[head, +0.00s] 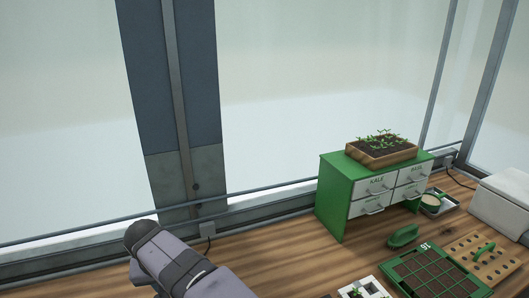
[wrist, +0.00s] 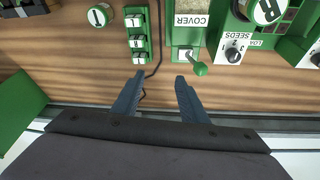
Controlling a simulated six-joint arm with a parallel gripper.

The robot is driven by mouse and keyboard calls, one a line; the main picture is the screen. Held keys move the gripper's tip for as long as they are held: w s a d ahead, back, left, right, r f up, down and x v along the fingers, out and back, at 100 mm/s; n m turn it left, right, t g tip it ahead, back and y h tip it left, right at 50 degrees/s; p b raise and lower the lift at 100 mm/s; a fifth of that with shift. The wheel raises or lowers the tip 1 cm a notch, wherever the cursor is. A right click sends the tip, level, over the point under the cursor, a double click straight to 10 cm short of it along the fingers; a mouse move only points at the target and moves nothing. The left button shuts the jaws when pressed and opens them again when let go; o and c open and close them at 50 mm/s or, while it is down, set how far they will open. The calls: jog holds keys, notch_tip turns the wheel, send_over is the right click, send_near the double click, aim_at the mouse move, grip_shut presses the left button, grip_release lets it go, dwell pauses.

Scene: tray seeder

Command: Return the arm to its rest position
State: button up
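My gripper (wrist: 159,77) shows in the wrist view with its two dark fingers spread apart. The gap between them is empty, with bare wood behind it. In the head view, only a grey part of my arm shows at the bottom, left of the middle, and the gripper itself is not visible there.
In the wrist view, a green COVER panel (wrist: 190,38), a SEEDS dial (wrist: 233,50) and a counter (wrist: 137,36) lie beyond the fingertips. In the head view, a green drawer cabinet (head: 334,205) bears a seedling tray (head: 380,161). A green cell tray (head: 430,272) and white box (head: 503,200) stand right. Windows rise behind.

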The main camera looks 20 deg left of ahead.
jog(key=w+d+r+m+h+p, duration=0.1)
jog(key=w+d, duration=0.4)
jog(key=d, duration=0.3)
jog(key=w+d+r+m+p, duration=0.1)
jog(key=w+d, duration=0.4)
jog(key=d, duration=0.3)
jog(key=w+d+r+m+g+p, duration=0.1)
jog(key=d+m+p, duration=0.1)
jog(key=d, duration=1.5)
jog(key=s+d+f+m+g+p, duration=0.1)
jog(key=s+d, duration=0.7)
jog(key=d, duration=0.3)
jog(key=s+d+f+m+g+p, duration=0.1)
jog(key=s+d+m, duration=0.1)
jog(key=s+d, duration=0.5)
jog(key=d, duration=0.3)
jog(key=shift+s+d+h+p, duration=0.3)
jog(key=shift+s+d+h, duration=0.1)
